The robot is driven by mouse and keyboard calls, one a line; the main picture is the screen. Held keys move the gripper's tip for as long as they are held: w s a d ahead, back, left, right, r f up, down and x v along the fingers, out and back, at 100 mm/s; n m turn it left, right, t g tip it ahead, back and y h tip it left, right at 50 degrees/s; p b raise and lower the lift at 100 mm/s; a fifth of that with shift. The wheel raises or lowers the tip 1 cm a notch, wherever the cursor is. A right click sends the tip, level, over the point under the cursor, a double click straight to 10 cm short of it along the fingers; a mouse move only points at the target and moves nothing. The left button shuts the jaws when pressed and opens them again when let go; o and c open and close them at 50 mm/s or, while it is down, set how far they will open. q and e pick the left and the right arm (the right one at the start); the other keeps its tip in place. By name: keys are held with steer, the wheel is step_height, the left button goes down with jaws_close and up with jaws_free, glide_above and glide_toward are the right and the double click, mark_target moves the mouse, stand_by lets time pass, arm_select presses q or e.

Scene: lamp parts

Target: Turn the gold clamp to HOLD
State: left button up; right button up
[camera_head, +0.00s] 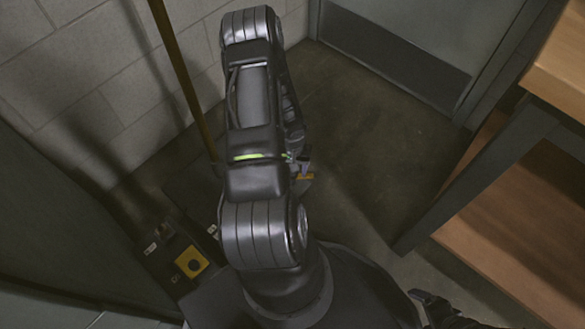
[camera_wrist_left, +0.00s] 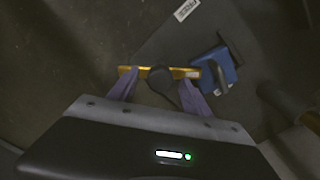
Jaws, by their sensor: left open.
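The gold clamp (camera_wrist_left: 128,72) is a narrow bar with a dark round knob (camera_wrist_left: 160,77) at its middle, seen in the left wrist view. In the head view only a small piece of the gold clamp (camera_head: 305,176) shows beside my left arm. My left gripper (camera_wrist_left: 158,93) is open, with its purple fingers near the two ends of the bar and the knob between them. I cannot tell whether the fingers touch it. A white label reading FREE (camera_wrist_left: 186,10) lies above the bar on a dark plate. No HOLD label is readable.
A blue block (camera_wrist_left: 212,66) sits close by the bar's right end. In the head view, a yellow square with a dark round centre (camera_head: 192,262) is at lower left, a yellow pole (camera_head: 178,70) stands left of my arm, and a wooden shelf (camera_head: 525,225) is at right.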

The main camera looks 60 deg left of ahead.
arm_select(q)
step_height(320, 180, up, 8)
steer(key=p, duration=0.3)
steer(key=shift+f+p, duration=0.1)
steer(key=shift+p, duration=0.25)
arm_select(e)
steer(key=r, duration=0.4)
steer(key=shift+s, duration=0.35)
